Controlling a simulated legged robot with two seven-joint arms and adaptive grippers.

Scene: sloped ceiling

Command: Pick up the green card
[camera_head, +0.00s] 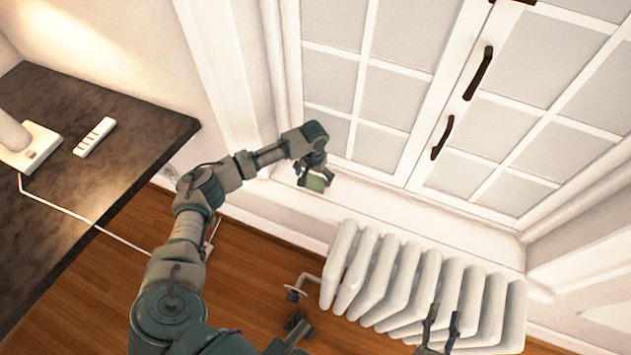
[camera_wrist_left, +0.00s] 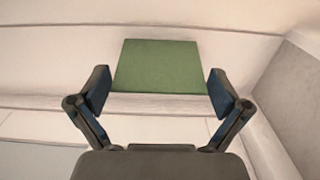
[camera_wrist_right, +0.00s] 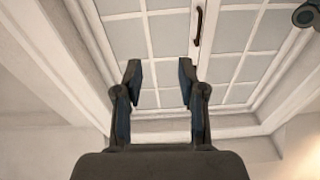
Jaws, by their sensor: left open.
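The green card (camera_head: 316,183) is a small flat rectangle by the window sill in the head view. In the left wrist view the green card (camera_wrist_left: 158,66) sits between and just beyond the fingertips of my left gripper (camera_wrist_left: 158,84). Gaps show between the card and both fingers there. My left gripper (camera_head: 315,178) is open around the card's sides. My right gripper (camera_head: 440,327) is low in the head view, in front of the radiator. Its fingers are apart and empty in the right wrist view (camera_wrist_right: 158,75).
A white radiator (camera_head: 425,275) stands below the window (camera_head: 400,95). A dark table (camera_head: 95,150) at the left carries a white power strip (camera_head: 94,137) and a white lamp base (camera_head: 30,146). A cable (camera_head: 75,213) runs off the table. Wooden floor (camera_head: 250,270) shows between table and radiator.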

